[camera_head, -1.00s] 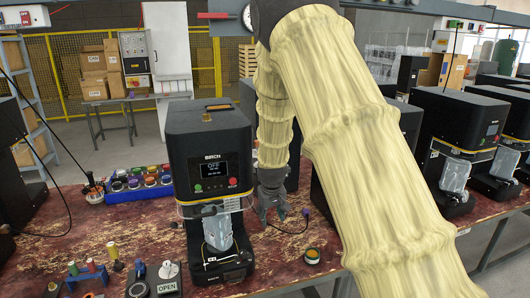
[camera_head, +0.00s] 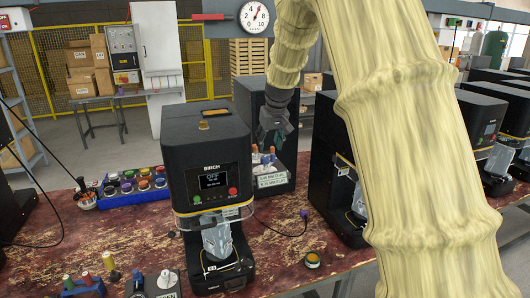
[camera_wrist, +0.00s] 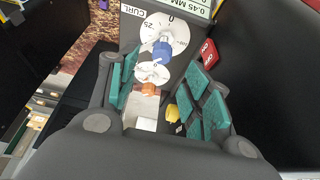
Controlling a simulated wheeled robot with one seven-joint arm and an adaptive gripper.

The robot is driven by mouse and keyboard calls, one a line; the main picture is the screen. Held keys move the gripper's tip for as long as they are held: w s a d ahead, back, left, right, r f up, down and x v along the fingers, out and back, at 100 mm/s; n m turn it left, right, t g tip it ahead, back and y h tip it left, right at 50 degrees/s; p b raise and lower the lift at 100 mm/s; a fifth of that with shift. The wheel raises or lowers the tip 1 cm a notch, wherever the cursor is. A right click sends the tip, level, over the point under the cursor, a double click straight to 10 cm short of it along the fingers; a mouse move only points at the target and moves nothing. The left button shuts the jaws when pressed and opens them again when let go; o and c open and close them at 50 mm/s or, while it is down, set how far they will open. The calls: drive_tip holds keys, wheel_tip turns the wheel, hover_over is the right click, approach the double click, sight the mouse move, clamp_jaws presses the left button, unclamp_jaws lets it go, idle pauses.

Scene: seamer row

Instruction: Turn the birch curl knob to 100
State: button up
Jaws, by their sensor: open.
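The black BIRCH machine (camera_head: 207,165) stands upright on the worn red bench, its small screen reading OFF. In the wrist view a blue knob (camera_wrist: 162,50) sits on a white numbered dial (camera_wrist: 165,28) beside a CURL label (camera_wrist: 133,12). An orange knob (camera_wrist: 149,88) sits on a second white dial (camera_wrist: 152,72) nearer me. My gripper (camera_wrist: 163,84) is open and empty, its teal-padded fingers on either side of the view of the dials; contact is not visible. In the head view my gripper (camera_head: 272,136) hangs behind and right of the BIRCH machine, above small knobs and labels.
A black machine (camera_head: 258,105) stands behind my gripper, and more machines line the bench to the right. A tray of coloured pots (camera_head: 133,186) lies left. A yellow knob (camera_wrist: 172,113) and red tag (camera_wrist: 208,57) show near my right finger.

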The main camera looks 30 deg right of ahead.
sight(265, 157)
drive_tip(key=x, duration=0.2)
drive_tip(key=p+x, duration=0.1)
drive_tip(key=x, duration=0.1)
drive_tip(key=shift+w+f, duration=0.2)
drive_tip(key=shift+w, duration=0.25)
drive_tip(key=shift+w+f+p, duration=0.1)
drive_tip(key=shift+f+p, duration=0.5)
drive_tip(key=shift+f, duration=0.25)
drive_tip(key=shift+w+d+f, duration=0.1)
drive_tip(key=shift+w+f, duration=0.25)
drive_tip(key=shift+f, duration=0.15)
drive_tip(key=shift+s+r, duration=0.1)
drive_tip(key=shift+s, duration=0.05)
drive_tip(key=shift+c, duration=1)
drive_tip(key=c, duration=0.8)
